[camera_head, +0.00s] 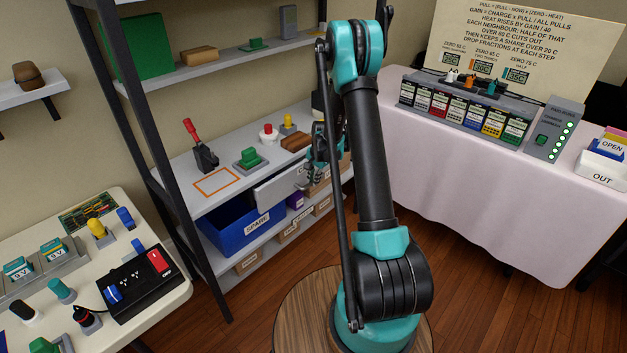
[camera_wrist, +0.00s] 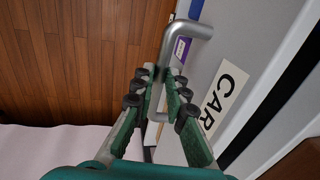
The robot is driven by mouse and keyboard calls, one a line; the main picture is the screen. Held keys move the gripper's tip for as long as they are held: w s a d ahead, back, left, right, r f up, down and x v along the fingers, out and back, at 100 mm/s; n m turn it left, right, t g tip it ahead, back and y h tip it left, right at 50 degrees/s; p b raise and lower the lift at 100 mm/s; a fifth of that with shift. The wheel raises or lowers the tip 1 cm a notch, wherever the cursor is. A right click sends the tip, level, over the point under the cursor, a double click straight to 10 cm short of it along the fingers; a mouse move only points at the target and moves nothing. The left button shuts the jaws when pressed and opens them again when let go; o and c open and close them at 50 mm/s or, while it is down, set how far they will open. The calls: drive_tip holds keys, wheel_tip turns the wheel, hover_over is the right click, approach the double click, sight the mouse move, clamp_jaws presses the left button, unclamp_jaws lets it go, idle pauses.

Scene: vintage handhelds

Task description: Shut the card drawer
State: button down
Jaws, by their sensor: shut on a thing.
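The card drawer's pale grey front (camera_head: 278,190) hangs under the middle shelf board of the rack and appears to stand out from it. In the wrist view its front (camera_wrist: 255,45) carries a white label (camera_wrist: 222,98) of which "CAR" can be read. A silver bar handle (camera_wrist: 188,29) is fixed to the front. My gripper (camera_wrist: 161,82) is shut on the handle, one finger on each side of it. In the head view my gripper (camera_head: 306,180) is at the drawer's right end, where my arm hides part of the drawer and the handle.
A blue bin (camera_head: 228,232) labelled "SPARE" and several cardboard boxes (camera_head: 288,237) stand on the shelf below. A green-buttoned block (camera_head: 248,158) and a red-handled lever (camera_head: 199,145) stand on the board above. A cloth-covered table (camera_head: 460,180) is at the right. Wooden floor (camera_head: 245,300) is clear in front.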

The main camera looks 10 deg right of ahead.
sight(307, 175)
drive_tip(key=w+a, duration=0.2)
drive_tip(key=w, duration=0.1)
drive_tip(key=shift+a, duration=0.1)
drive_tip(key=c, duration=1.5)
unclamp_jaws()
drive_tip(key=shift+c, duration=0.2)
wheel_tip(307, 175, up, 12)
drive_tip(key=s+d, duration=0.1)
drive_tip(key=s, duration=0.1)
drive_tip(key=shift+d, duration=0.25)
drive_tip(key=shift+f, duration=0.1)
